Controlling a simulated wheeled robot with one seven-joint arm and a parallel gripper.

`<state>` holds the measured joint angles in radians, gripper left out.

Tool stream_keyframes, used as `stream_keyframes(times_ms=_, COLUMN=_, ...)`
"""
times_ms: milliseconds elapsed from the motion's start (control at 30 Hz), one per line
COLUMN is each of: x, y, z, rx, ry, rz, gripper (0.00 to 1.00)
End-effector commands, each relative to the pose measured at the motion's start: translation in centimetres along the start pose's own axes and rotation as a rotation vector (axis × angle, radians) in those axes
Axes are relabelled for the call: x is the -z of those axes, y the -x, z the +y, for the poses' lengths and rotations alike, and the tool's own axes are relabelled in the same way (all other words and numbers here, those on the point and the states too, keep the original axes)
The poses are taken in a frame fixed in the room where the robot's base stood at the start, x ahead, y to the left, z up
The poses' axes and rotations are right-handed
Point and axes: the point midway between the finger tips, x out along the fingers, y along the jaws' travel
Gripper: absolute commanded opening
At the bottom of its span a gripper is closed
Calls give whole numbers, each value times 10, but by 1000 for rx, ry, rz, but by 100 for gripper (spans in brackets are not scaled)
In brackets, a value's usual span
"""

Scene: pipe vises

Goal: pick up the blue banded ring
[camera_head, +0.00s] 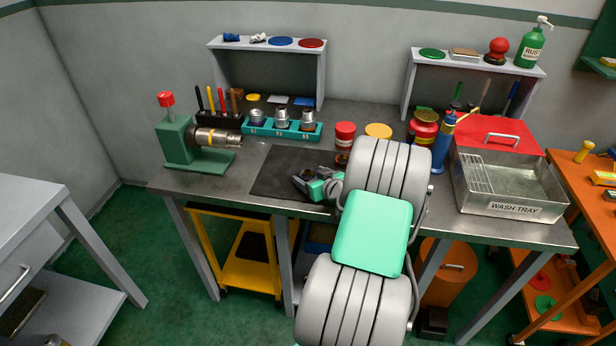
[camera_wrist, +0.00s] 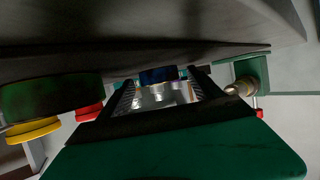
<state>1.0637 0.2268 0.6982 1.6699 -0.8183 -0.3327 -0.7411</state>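My gripper (camera_head: 308,181) is low over the dark mat (camera_head: 273,178) on the bench, its fingers spread and pointing toward the back left. In the wrist view, which looks upside down, the two ribbed fingers of my gripper (camera_wrist: 161,84) stand apart. A dark blue band or ring (camera_wrist: 158,75) shows between them, close to the bench surface, with shiny metal showing beside it. I cannot tell whether either finger touches it. In the head view I cannot make out the blue ring; my gripper and arm cover that area.
A teal rack (camera_head: 282,135) with metal fittings stands behind the mat. A green vise (camera_head: 180,145) with a metal pipe is at the left. A red jar (camera_head: 345,130) and a yellow lid (camera_head: 378,130) stand behind my arm. A wash tray (camera_head: 512,208) is at the right.

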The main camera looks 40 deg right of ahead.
Motion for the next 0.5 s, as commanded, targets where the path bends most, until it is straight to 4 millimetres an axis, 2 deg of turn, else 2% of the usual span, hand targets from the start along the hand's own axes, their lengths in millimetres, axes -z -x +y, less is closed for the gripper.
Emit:
stream_keyframes(times_ms=67, x=0, y=0, z=0, rx=0, ry=0, rz=0, gripper=68)
stream_keyframes(times_ms=500, x=0, y=0, z=0, rx=1, ry=0, rz=-1, gripper=32)
